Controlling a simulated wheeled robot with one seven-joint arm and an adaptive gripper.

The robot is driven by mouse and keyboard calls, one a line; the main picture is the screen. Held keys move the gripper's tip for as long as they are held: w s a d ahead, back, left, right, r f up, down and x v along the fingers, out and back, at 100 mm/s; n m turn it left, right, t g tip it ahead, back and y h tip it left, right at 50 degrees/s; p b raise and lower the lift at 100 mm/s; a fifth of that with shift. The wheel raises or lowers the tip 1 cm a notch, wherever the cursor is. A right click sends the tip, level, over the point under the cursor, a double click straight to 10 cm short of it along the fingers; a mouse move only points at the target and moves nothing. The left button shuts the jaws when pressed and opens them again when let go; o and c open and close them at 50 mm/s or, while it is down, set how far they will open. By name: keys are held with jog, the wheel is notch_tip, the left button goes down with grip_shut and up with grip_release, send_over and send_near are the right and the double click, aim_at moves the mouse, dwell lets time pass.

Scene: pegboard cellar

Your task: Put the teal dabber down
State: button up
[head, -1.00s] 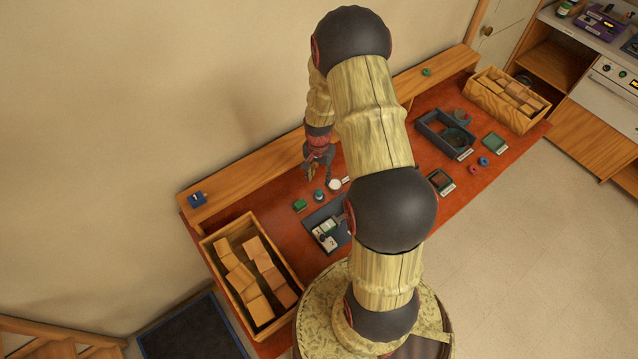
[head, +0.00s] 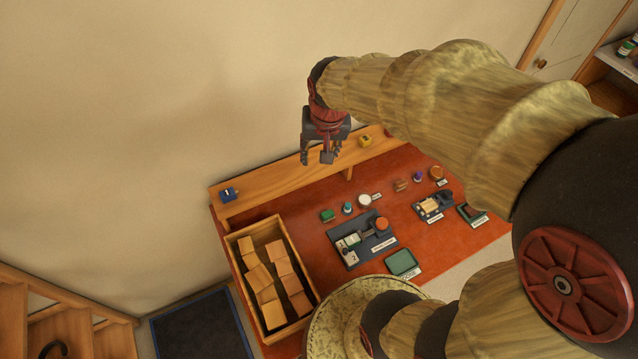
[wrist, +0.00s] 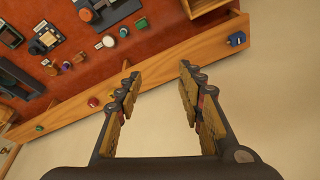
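The teal dabber (head: 347,208) stands on the red-brown bench top, between a green block (head: 327,215) and a white round pot (head: 365,200). In the wrist view the small teal dabber (wrist: 123,32) shows near the top, beside the green block and the white pot. My gripper (head: 319,159) is raised in front of the wall, above the back shelf and well apart from the dabber. In the wrist view its two fingers (wrist: 157,88) are spread wide, with nothing between them.
A wooden back shelf (head: 290,183) holds a blue block (head: 228,194) and a yellow block (head: 365,140). A wooden crate (head: 236,261) of blocks stands at left. A dark tray (head: 349,264), a green pad (head: 403,262) and other stamping items occupy the bench.

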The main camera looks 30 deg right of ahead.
jog(key=s+a+r+n+t, duration=0.1)
jog(key=s+a+r+n, duration=0.1)
jog(key=s+a+r, duration=0.2)
jog(key=s+a+r+n+t, duration=0.1)
jog(key=s+a+r+n, duration=0.2)
jog(key=s, duration=0.7)
notch_tip(320, 180, up, 2)
jog(key=shift+a+r+n+y, duration=0.2)
jog(key=shift+a+n+y, duration=0.1)
jog(key=shift+a, duration=0.25)
jog(key=shift+w, duration=0.1)
